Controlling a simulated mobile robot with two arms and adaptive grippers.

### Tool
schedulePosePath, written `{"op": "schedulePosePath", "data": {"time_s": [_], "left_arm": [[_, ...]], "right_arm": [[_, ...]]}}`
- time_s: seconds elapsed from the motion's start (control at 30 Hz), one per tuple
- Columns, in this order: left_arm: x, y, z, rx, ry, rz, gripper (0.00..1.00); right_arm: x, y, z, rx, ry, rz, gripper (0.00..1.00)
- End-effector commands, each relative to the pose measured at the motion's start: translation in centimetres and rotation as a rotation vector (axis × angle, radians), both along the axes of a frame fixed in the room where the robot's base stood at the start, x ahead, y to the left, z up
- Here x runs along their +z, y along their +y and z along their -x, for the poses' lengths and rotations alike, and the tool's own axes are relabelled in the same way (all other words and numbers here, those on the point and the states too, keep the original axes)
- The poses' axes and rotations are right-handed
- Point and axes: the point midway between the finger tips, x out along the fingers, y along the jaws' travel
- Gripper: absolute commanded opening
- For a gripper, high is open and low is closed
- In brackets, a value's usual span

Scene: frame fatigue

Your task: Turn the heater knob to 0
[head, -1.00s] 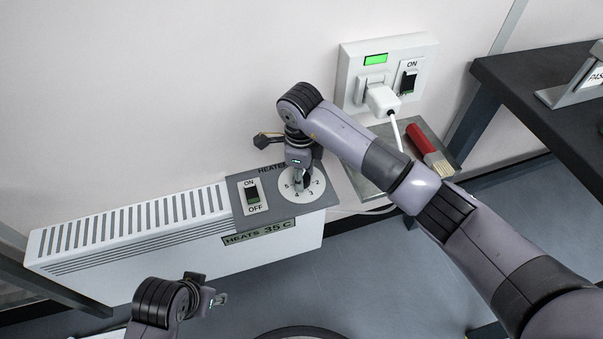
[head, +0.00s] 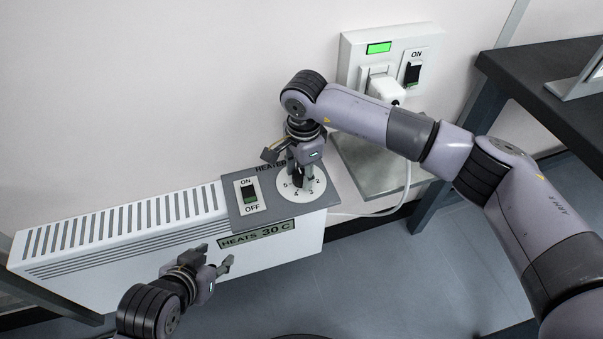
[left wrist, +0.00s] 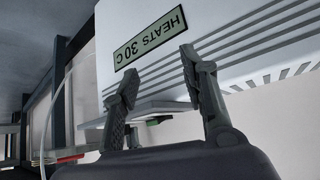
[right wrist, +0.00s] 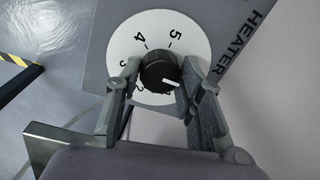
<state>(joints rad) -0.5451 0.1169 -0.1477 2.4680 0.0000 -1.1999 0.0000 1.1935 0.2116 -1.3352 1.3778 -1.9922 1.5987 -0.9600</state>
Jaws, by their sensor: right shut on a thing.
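The heater (head: 110,262) is a white panel unit against the wall. A grey control plate (head: 236,220) on top has a white dial with a black knob (right wrist: 158,72). My right gripper (head: 302,180) is shut on this knob from above, with a finger on each side in the right wrist view (right wrist: 155,88). The knob's white mark points right in that view, away from the visible 3, 4 and 5; the scale there is partly hidden. The heater's display (head: 257,233) reads HEATS 30 C. My left gripper (head: 213,256) is open and empty before the heater's front, below the display.
The heater's ON/OFF switch (head: 250,194) is left of the dial. A wall socket (head: 362,50) with a white plug (head: 386,89) and a green light is behind my right arm. A metal tray (head: 365,180) lies right of the heater. A dark table (head: 540,75) stands at right.

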Motion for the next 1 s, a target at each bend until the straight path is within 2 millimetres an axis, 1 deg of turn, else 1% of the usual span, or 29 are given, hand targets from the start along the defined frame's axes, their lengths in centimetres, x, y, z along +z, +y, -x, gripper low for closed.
{"op": "schedulePosePath", "data": {"time_s": [0.2,0.57,0.6,0.87,1.0], "left_arm": [[0.58,-0.33,-0.95,-0.004,-0.053,0.012,0.40],[0.64,-0.36,-1.02,-0.004,-0.057,0.012,0.40],[0.65,-0.36,-1.01,-0.004,-0.057,0.012,0.40],[0.63,-0.36,-1.00,-0.004,-0.056,0.012,0.40],[0.62,-0.36,-1.00,-0.004,-0.056,0.012,0.40]], "right_arm": [[-0.01,0.01,0.02,0.029,0.000,0.000,0.07],[0.02,0.04,0.03,0.031,0.001,-0.001,0.07],[0.02,0.04,0.03,0.031,0.001,-0.001,0.38],[0.01,0.03,0.02,0.030,0.000,0.000,0.55],[0.01,0.03,0.01,0.029,0.000,0.000,0.55]]}}
